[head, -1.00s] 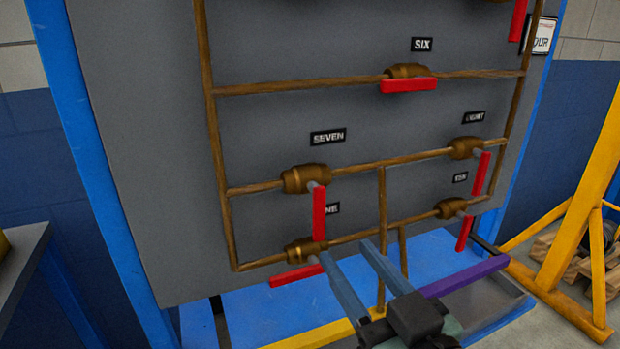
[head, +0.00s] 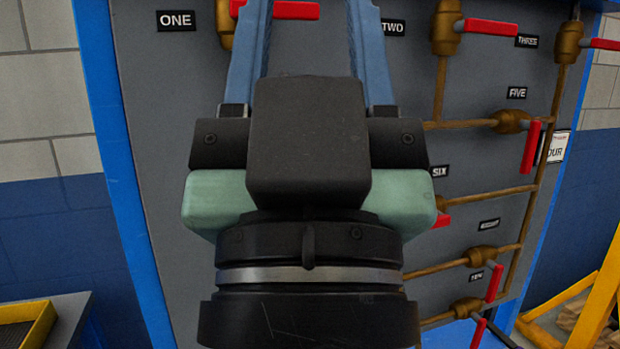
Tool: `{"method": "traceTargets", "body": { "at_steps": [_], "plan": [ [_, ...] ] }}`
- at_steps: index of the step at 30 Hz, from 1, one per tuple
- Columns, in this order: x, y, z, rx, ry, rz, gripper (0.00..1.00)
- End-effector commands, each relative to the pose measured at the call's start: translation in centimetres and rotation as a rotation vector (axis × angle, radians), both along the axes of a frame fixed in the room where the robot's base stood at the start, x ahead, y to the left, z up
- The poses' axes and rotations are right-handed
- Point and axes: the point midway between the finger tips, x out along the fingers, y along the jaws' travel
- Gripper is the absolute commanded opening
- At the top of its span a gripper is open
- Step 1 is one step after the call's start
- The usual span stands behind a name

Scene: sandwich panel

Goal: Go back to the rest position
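My gripper (head: 308,40) is large in the middle of the head view, its two blue-grey fingers pointing up and spread apart. Nothing shows between the fingers except the grey panel and part of a red handle behind them. The grey panel (head: 160,110) stands behind my gripper with brass valves and red handles. The valve by label ONE (head: 175,21) is partly hidden by the left finger, and its red handle (head: 292,10) shows at the top between the fingers. Most of the panel's lower left is hidden behind my gripper.
Red handles stick out at the right, by labels THREE (head: 526,41), FIVE (head: 517,92) and TEN (head: 476,277). A yellow frame (head: 606,300) stands at the lower right. A table with a yellow tray (head: 28,325) is at the lower left.

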Motion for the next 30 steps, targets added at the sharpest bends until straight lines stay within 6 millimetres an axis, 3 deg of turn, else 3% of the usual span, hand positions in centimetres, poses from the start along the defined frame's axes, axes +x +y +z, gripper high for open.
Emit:
{"method": "traceTargets", "body": {
  "at_steps": [1, 9, 12, 18, 30],
  "plan": [
    [0.0, 0.0, 3.4, 0.0, 0.001, 0.0, 0.5],
    [0.1, 0.0, 11.4, -0.001, 0.002, 0.001, 0.5],
    [0.1, 0.0, 13.5, -0.001, 0.003, 0.001, 0.5],
    [0.1, 0.0, 15.3, -0.001, 0.003, 0.001, 0.5],
    [0.1, 0.0, 15.1, -0.001, 0.003, 0.001, 0.5]
  ]
}}
